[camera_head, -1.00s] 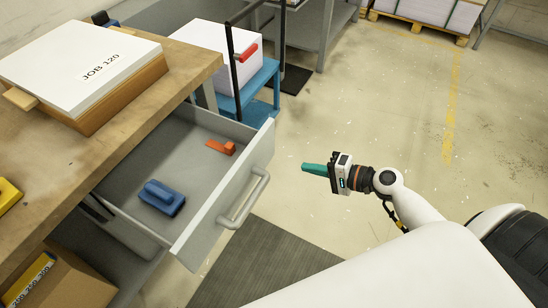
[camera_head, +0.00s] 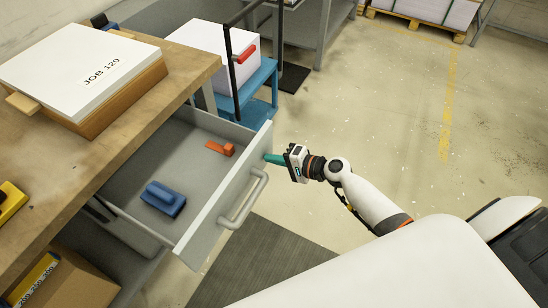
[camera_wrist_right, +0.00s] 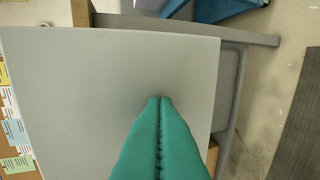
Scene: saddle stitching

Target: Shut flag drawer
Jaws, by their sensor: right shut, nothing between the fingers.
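The grey flag drawer (camera_head: 215,215) stands pulled out from the wooden workbench (camera_head: 140,120). Inside it lie a blue block-like tool (camera_head: 163,198) and a small orange-red item (camera_head: 221,148). Its grey bar handle (camera_head: 245,200) is on the front panel. My right gripper (camera_head: 267,158) is shut and empty, with its teal fingertips at the far end of the drawer front, above the handle in the picture. In the right wrist view the shut fingertips (camera_wrist_right: 161,100) point at the flat grey drawer front (camera_wrist_right: 90,90); touching or just apart, I cannot tell. My left gripper is not in view.
A paper stack marked JOB 120 (camera_head: 75,65) lies on the bench. A blue stand (camera_head: 258,88) with a white block and black uprights stands behind the drawer. A cardboard box (camera_head: 75,285) is below the bench. The floor at right is open, with a dark mat (camera_head: 265,265) in front.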

